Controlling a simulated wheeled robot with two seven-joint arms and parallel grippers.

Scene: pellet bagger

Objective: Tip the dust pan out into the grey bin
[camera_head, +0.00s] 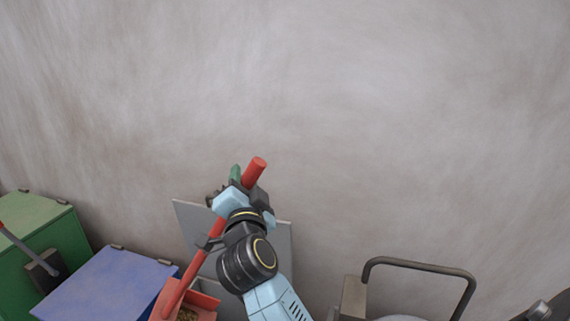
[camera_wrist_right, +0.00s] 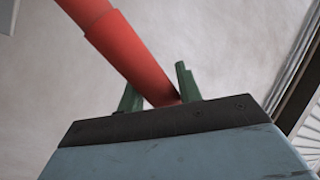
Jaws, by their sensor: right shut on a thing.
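The red dust pan (camera_head: 204,301) has a long red handle (camera_head: 180,285), and brownish pellets lie in its pan at the bottom edge of the head view. My right gripper (camera_head: 248,180) is shut on the handle near its upper end. In the right wrist view the red handle (camera_wrist_right: 130,55) passes between the green fingers (camera_wrist_right: 158,92). A grey upright panel (camera_head: 190,218), seemingly the grey bin's raised lid, stands behind my right arm. The bin's opening is hidden or out of frame. The pan hangs low in front of the panel's left side. My left gripper is not in view.
A blue bin with a closed lid (camera_head: 105,285) stands left of the pan, and a green bin (camera_head: 35,225) is farther left. A red-tipped tool (camera_head: 20,243) leans there. A dark curved bar (camera_head: 420,266) stands at the right. The wall behind is bare.

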